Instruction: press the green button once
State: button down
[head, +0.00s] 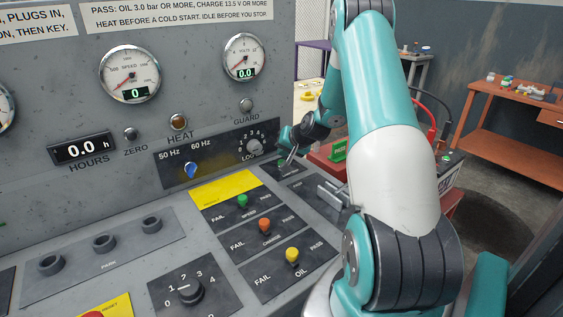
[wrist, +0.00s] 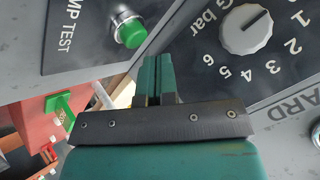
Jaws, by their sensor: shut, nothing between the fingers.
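The green button (wrist: 130,30) shows in the wrist view as a round green cap in a pale metal ring. It stands on a dark plate lettered "MP TEST", the rest of the word being cut off. My gripper (wrist: 153,62) has its teal fingers shut and empty, with the tips just right of and below the button in that picture. A gap to the button cannot be judged. In the head view my gripper (head: 286,150) is over the small dark plate right of the bar dial; I cannot make out the button there.
A dial (wrist: 245,30) with a pale knob lies right of the fingers in the wrist view. In the head view, green (head: 243,200), orange (head: 265,225) and yellow (head: 292,254) knobs sit on pass/fail plates. A blue knob (head: 191,169) is on the upright panel.

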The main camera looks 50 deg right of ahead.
jog(key=shift+f, duration=0.4)
jog(key=shift+f+b, duration=0.6)
jog(key=shift+b, duration=0.15)
dwell(0.4)
jog(key=shift+r, duration=0.15)
jog(key=shift+r+p, duration=0.65)
jog(key=shift+r, duration=0.2)
jog(key=shift+r+p, duration=1.7)
jog(key=shift+r, duration=0.9)
jog(key=shift+f, duration=0.1)
